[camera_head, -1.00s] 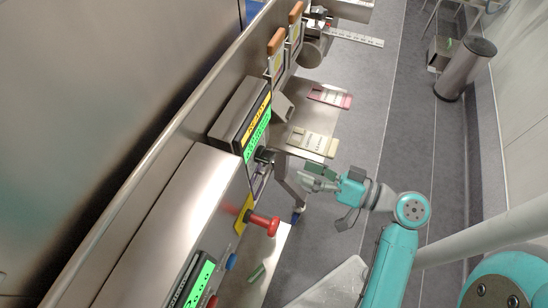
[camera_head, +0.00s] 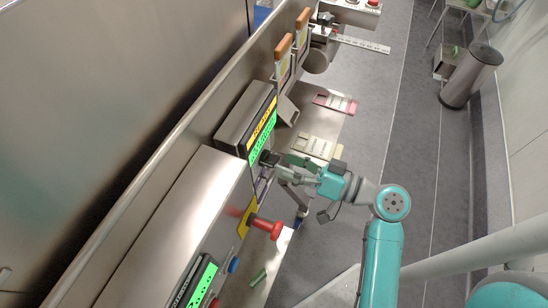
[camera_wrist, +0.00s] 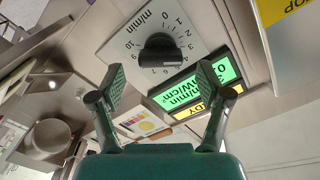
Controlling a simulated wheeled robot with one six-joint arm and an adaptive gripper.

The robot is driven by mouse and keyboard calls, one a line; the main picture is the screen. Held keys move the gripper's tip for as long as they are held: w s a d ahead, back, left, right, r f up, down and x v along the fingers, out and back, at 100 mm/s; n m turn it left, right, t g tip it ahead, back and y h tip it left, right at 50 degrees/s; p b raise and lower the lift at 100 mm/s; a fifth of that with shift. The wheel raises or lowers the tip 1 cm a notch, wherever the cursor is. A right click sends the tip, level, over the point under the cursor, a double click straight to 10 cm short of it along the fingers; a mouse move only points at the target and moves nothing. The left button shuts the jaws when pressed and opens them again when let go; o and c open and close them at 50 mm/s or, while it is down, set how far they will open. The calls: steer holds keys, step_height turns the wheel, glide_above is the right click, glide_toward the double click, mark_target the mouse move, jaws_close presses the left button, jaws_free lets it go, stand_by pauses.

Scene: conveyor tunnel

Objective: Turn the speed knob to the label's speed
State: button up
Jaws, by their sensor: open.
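The black speed knob (camera_wrist: 160,52) sits on a square metal dial plate (camera_wrist: 118,52) marked "m/min" with numbers around it, upside down in the wrist view. I cannot read which number it points at. My gripper (camera_wrist: 164,78) is open, one finger on each side below the knob in the picture, with no contact visible. In the head view my gripper (camera_head: 279,166) is close to the dark knob (camera_head: 267,158) on the machine's front. A beige card (camera_head: 317,146) and a pink-edged card (camera_head: 336,104) lie on the steel shelf; their print is too small to read.
A green display (camera_wrist: 206,79) with a yellow strip is beside the dial. In the head view a red knob (camera_head: 265,225) on a yellow plate sticks out nearby, with a blue button (camera_head: 233,264). Wooden-handled parts (camera_head: 284,45) stand further along.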

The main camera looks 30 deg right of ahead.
mark_target(278, 162)
steer(key=shift+x, duration=1.9)
